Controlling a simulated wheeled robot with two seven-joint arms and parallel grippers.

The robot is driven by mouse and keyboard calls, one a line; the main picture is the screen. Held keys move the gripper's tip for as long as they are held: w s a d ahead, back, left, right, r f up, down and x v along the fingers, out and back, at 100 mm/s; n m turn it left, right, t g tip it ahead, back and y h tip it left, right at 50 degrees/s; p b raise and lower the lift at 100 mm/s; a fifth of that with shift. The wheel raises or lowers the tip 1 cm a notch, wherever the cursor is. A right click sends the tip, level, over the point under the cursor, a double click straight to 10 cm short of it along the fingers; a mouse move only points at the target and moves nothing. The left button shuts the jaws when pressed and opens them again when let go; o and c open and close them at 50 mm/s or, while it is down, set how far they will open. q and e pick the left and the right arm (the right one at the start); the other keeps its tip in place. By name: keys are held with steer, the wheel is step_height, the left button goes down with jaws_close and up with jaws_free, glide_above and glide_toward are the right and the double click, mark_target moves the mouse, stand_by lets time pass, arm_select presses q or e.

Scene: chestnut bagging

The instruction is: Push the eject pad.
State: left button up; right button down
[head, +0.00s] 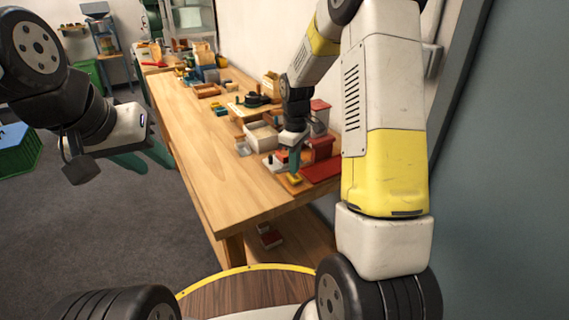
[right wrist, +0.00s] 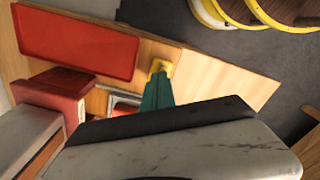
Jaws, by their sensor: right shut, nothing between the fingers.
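A small yellow pad (head: 294,179), which looks like the eject pad, sits on a wooden board at the bench's near right end. It also shows in the right wrist view (right wrist: 161,66). My right gripper (head: 294,168) points down just over the pad, its teal fingers shut with nothing between them. In the right wrist view its fingertips (right wrist: 159,78) meet the pad's edge; whether they press on it I cannot tell. My left gripper (head: 153,166) hangs at the left over the floor, away from the bench, its teal fingers spread and empty.
A red tray (head: 322,170) lies right beside the pad, and a red block (head: 320,149) stands behind it. A white box (head: 262,136) and several small items line the wall side of the wooden bench (head: 218,160).

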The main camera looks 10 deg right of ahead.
mark_target(294, 176)
steer(key=shift+f, duration=0.15)
stand_by(0.3)
steer(key=shift+f, duration=1.15)
steer(key=shift+r, duration=4.1)
